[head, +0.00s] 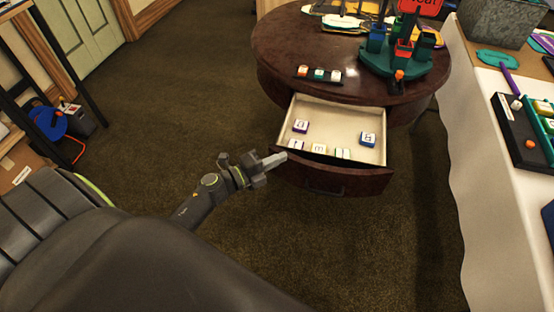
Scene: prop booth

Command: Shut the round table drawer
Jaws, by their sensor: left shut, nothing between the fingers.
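The round table (285,45) is dark reddish wood and stands at the upper middle of the head view. Its drawer (350,182) is pulled out toward me, with a pale lining and a dark handle on the front. Several letter blocks lie in the drawer, one with a purple side (300,126) and one with a blue side (367,139). My left gripper (283,158) is shut and empty at the left end of the drawer front. I cannot tell whether its tip touches the wood. My right gripper is not in view.
On the table top stand a row of blocks (319,73) and a green stand with coloured cups (412,62). A white-covered table (490,190) with props runs along the right. A dark shelf stands at the left. The carpet (190,100) left of the round table is clear.

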